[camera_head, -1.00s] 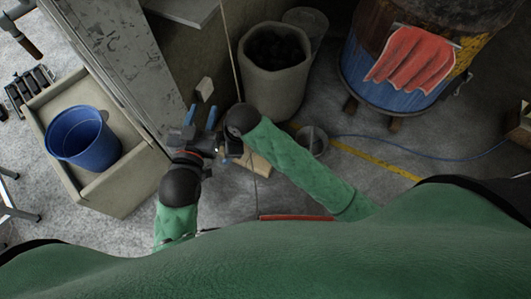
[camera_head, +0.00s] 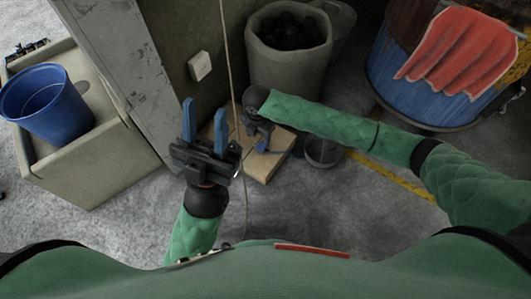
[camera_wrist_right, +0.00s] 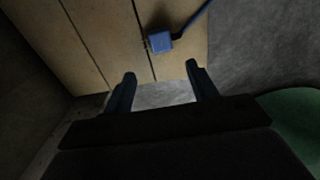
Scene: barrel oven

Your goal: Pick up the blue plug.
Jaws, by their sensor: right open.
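The blue plug (camera_wrist_right: 159,42) lies on a wooden board surface (camera_wrist_right: 95,40) in the right wrist view, with its blue cable running up to the right. My right gripper (camera_wrist_right: 162,78) is open and empty; its two fingers point toward the plug, which is beyond the fingertips and apart from them. In the head view my right gripper (camera_head: 262,143) is over the low wooden board (camera_head: 262,166), and I cannot make out the plug there. My left gripper (camera_head: 205,107) is open and empty, to the left of the board, its blue fingers apart.
A wall socket box (camera_head: 200,66) is on the wall behind. A bin of dark lumps (camera_head: 262,70), a small bucket (camera_head: 323,152) and a blue barrel with a red cloth (camera_head: 455,55) stand around. A blue bucket (camera_head: 45,108) sits in a stone basin (camera_head: 95,175). A thin cord hangs near both grippers.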

